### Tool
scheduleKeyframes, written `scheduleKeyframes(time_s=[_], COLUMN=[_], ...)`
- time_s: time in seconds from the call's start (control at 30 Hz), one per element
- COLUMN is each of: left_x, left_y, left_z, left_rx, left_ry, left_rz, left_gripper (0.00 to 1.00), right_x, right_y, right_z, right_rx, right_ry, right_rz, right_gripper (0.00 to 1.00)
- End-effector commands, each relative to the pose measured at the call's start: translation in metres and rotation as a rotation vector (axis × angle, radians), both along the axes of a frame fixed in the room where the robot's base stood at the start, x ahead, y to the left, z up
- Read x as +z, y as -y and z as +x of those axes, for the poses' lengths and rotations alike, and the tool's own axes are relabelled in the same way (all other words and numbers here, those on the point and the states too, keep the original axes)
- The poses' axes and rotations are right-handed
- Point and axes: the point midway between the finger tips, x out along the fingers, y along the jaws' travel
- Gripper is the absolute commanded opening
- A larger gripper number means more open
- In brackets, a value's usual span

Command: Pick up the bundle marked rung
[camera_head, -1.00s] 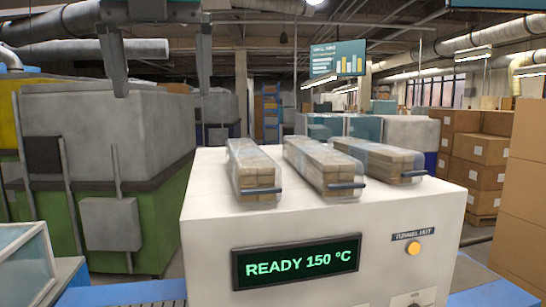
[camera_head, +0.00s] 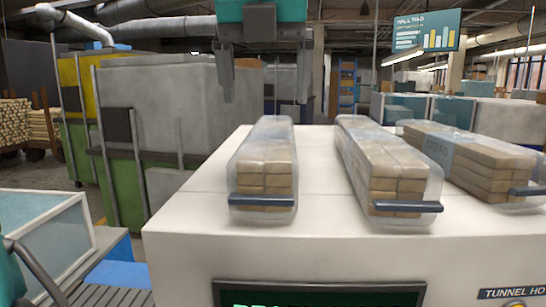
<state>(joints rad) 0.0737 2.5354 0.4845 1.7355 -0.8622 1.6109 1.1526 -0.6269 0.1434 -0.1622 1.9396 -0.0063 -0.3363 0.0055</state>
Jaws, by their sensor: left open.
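Three shrink-wrapped bundles of wooden pieces lie side by side on the white machine top (camera_head: 190,172), each with a dark bar at its near end. They are the left bundle (camera_head: 265,165), the middle bundle (camera_head: 385,165) and the right bundle (camera_head: 470,155). The right one has a band that appears to read "TREAD". I cannot read a mark on the other two, so I cannot tell which is rung. My left gripper (camera_head: 265,88) is open and empty, fingers pointing down. In the picture it is above the far end of the left bundle, apart from it. My right gripper is not in view.
A dark display (camera_head: 320,293) with green text is on the machine front, partly cut off. A glass-topped case (camera_head: 45,235) and a roller conveyor (camera_head: 110,293) are at lower left. A grey and green machine (camera_head: 170,110) stands behind on the left.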

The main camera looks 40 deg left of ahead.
Motion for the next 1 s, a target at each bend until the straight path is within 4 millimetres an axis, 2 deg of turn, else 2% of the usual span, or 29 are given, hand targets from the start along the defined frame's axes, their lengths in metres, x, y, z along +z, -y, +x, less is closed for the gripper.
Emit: scheduleKeyframes(time_s=[0.27, 0.53, 0.83, 1.0], left_x=[-0.023, -0.059, -0.063, -0.063], left_y=[-0.004, -0.008, -0.01, -0.01], left_z=[0.007, 0.018, 0.02, 0.019], left_rx=[-0.002, -0.002, -0.001, -0.001], left_ry=[-0.002, -0.001, 0.001, 0.001], left_rz=[-0.002, -0.002, -0.001, -0.001], left_gripper=[0.89, 0.89, 0.89, 0.74], right_x=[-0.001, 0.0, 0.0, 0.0], right_y=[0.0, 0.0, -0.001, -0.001], right_z=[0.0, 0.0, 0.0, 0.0], right_rx=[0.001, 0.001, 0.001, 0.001], right_ry=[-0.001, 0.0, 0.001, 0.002], right_rz=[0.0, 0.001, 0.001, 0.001], right_gripper=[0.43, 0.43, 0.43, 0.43])
